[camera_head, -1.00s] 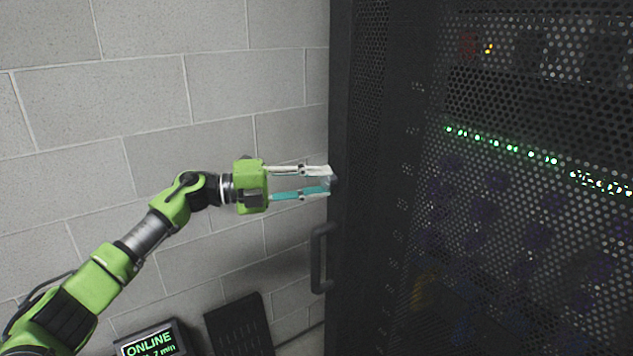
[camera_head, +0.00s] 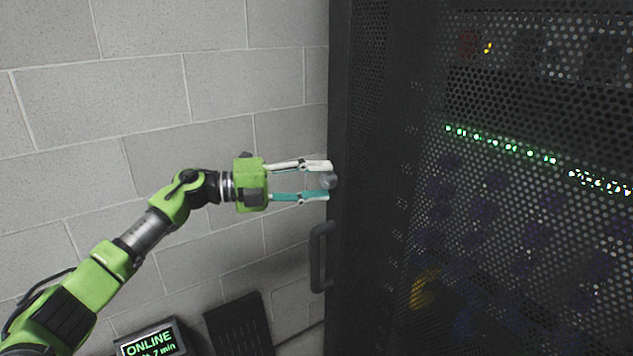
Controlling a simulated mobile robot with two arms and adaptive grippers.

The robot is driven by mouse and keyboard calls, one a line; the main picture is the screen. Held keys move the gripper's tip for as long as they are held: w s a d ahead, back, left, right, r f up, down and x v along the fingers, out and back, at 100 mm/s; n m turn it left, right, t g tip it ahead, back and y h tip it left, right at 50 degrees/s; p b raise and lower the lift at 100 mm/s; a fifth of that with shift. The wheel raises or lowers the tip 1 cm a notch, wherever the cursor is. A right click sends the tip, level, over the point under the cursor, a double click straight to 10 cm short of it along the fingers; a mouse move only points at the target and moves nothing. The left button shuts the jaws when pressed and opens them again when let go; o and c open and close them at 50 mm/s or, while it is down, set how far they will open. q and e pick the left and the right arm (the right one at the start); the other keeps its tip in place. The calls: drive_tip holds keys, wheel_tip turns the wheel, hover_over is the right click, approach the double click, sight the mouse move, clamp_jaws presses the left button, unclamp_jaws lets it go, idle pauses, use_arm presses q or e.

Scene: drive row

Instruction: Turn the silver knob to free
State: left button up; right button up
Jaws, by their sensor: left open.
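The silver knob (camera_head: 328,181) shows small at the left edge of a dark rack cabinet, between the fingertips of my left gripper (camera_head: 322,181). The gripper is open, with one pale finger above the knob and one teal finger below it. I cannot tell whether either finger touches the knob. My left arm comes in from the lower left. The knob's marking and how far it is turned are too small to tell. My right gripper is not in view.
A dark vertical handle (camera_head: 319,257) sits on the cabinet door just below the knob. The perforated door (camera_head: 500,230) fills the right side, with green lights behind it. A lit display (camera_head: 150,341) reading "ONLINE" stands at the lower left. A block wall (camera_head: 150,90) lies behind my arm.

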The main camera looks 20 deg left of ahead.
use_arm(q)
drive_tip(key=shift+a, duration=0.1)
drive_tip(key=v, duration=1.1)
drive_tip(key=shift+s+a, duration=0.2)
drive_tip(key=shift+a, duration=0.15)
